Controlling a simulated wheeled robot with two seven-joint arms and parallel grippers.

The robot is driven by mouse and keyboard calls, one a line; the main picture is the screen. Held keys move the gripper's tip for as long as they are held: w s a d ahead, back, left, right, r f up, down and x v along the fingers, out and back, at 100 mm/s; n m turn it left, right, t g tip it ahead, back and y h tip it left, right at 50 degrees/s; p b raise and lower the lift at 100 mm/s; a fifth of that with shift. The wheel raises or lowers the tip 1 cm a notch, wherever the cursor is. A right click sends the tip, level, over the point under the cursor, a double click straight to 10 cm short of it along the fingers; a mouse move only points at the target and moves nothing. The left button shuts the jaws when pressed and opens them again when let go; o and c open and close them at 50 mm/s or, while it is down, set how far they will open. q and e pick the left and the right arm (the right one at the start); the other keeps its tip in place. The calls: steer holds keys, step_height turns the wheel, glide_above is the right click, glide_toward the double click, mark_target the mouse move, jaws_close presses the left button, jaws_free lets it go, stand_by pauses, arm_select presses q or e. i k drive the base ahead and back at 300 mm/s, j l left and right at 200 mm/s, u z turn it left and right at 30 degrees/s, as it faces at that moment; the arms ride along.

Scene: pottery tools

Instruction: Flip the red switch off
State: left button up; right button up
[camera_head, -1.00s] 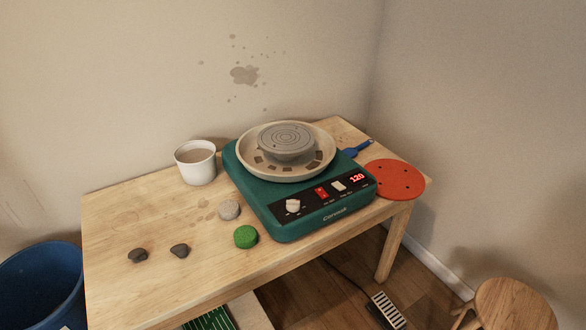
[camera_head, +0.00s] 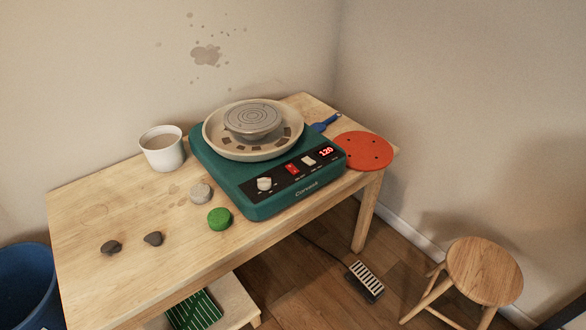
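The red switch (camera_head: 292,168) sits on the black front panel of the green pottery wheel (camera_head: 262,203), between a white knob (camera_head: 264,184) and a white switch (camera_head: 309,160). The panel's red display (camera_head: 326,152) is lit and reads 120. The red switch is too small to tell which way it is tipped. The wheel has a grey round head (camera_head: 253,118) inside a beige splash pan (camera_head: 213,137). Neither of my grippers is in view.
The wheel stands on a wooden table (camera_head: 130,205). Around it are a white cup (camera_head: 162,150), a green sponge (camera_head: 219,219), stones (camera_head: 201,192) and a red disc (camera_head: 363,151). A stool (camera_head: 484,270) and pedal (camera_head: 366,280) stand on the floor. A blue bin (camera_head: 25,290) is at left.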

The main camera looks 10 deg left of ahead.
mark_target(291, 167)
steer(key=j+z, duration=0.25)
steer(key=k+j+z, duration=0.2)
steer(key=j, duration=0.2)
steer(key=j+z, duration=0.25)
steer(key=k+j, duration=0.05)
steer(key=j, duration=0.05)
